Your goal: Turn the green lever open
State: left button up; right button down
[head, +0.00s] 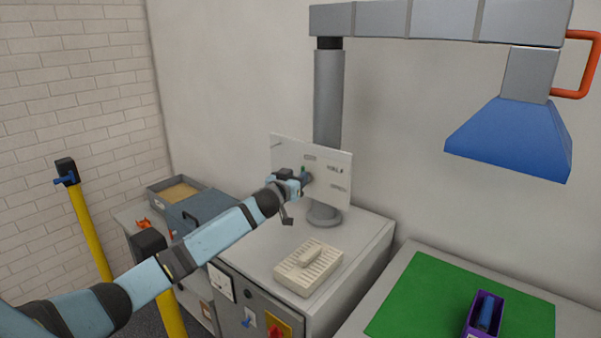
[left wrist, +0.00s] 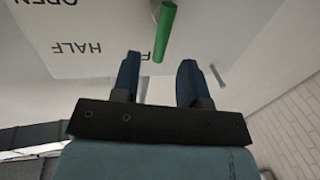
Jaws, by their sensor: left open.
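The green lever (left wrist: 165,32) shows at the top of the left wrist view, on a white panel (left wrist: 90,40) with upside-down words "OPEN" and "HALF". A third label is mostly hidden. In the head view a bit of the green lever (head: 303,169) shows beside my left gripper (head: 304,181), in front of the upright white panel (head: 335,180). My left gripper is open; it also shows in the left wrist view (left wrist: 159,62). The lever's lower end appears between its two fingertips, and I cannot tell whether they touch it. My right gripper is not in view.
The panel stands by a grey duct column (head: 328,100) on a grey cabinet. A beige slotted block (head: 308,268) lies in front. A blue hood (head: 515,140) hangs at right above a green mat (head: 425,290) with a purple holder (head: 483,318). A blue-grey case (head: 203,212) stands left.

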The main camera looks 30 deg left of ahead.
pick_arm(q)
jog(key=shift+w+a, duration=0.2)
jog(key=shift+w, duration=1.3)
grip_shut()
